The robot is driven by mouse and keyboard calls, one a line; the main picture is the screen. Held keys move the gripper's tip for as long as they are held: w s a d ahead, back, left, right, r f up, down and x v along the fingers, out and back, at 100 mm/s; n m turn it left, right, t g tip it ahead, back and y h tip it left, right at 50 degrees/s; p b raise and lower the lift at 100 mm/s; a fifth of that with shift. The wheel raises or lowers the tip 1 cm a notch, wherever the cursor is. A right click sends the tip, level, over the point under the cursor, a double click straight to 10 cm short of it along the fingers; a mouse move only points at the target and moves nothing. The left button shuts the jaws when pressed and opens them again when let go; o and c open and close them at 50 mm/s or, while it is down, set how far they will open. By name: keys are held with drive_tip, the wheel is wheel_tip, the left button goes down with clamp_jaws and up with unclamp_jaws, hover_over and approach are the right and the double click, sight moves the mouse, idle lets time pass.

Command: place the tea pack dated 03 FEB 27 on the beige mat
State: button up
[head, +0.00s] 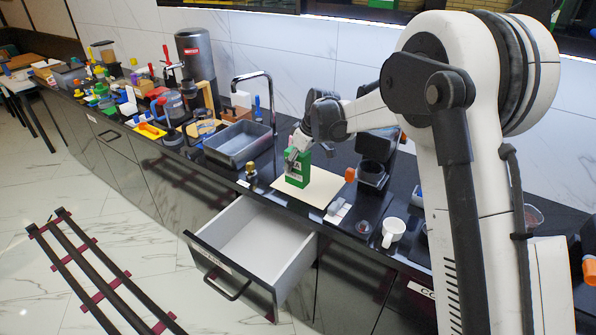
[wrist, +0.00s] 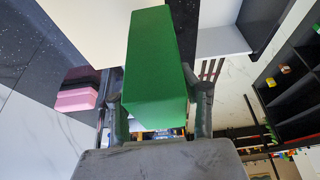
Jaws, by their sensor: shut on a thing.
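A green tea pack (head: 296,178) stands upright over the left part of the beige mat (head: 322,190) in the head view. My gripper (head: 297,156) is shut on its upper part from above. In the wrist view the green pack (wrist: 155,60) fills the space between the two fingers of my gripper (wrist: 160,98). The mat (wrist: 92,32) shows behind it there. I cannot tell whether the pack's base touches the mat. No date is readable on the pack; its printed face is small and partly covered by the fingers.
An open, empty white drawer (head: 255,240) juts out below the mat. A grey sink (head: 238,145) with a tall tap lies to the left. A small bottle (head: 251,175) stands near the counter edge. A white mug (head: 393,231) is at the right. The left counter is crowded.

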sight(308, 152)
drive_tip(key=shift+w+d+f, duration=0.4)
drive_tip(key=shift+w+d, duration=0.05)
drive_tip(key=shift+w, duration=0.05)
drive_tip(key=shift+f, duration=0.2)
drive_tip(key=shift+f+p, duration=0.3)
drive_tip(key=shift+f, duration=1.5)
drive_tip(key=shift+f, duration=0.2)
drive_tip(key=o, duration=1.2)
drive_tip(key=shift+o, duration=0.2)
drive_tip(key=shift+r, duration=0.15)
drive_tip(key=v, duration=1.2)
drive_tip(key=shift+b, duration=0.4)
